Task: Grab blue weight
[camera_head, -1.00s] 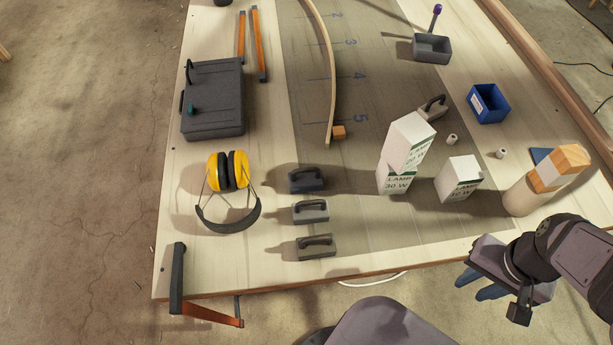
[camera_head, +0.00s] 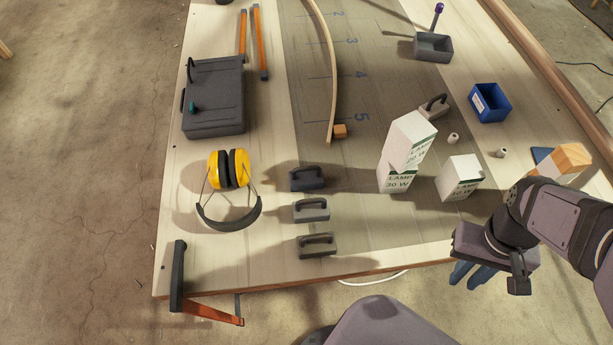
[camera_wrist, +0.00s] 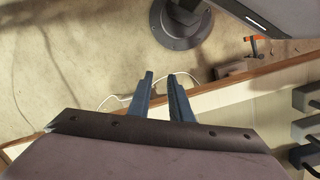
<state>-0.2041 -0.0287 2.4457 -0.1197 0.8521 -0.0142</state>
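The blue weight (camera_head: 307,178) is a dark blue-grey block with a handle on top, standing farthest from the front edge in a column of three weights. A lighter grey weight (camera_head: 311,210) and a dark grey weight (camera_head: 316,245) stand in front of it. My gripper (camera_head: 471,274) is off the table's front edge, well to the right of the weights. In the wrist view its two blue fingers (camera_wrist: 160,78) are apart with nothing between them.
White lamp boxes (camera_head: 397,178) are stacked between my gripper and the far table, with another box (camera_head: 460,178) to the right. Another handled weight (camera_head: 434,107) stands behind them. Yellow ear defenders (camera_head: 228,170) lie left of the weights. A clamp (camera_head: 178,278) grips the front left corner.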

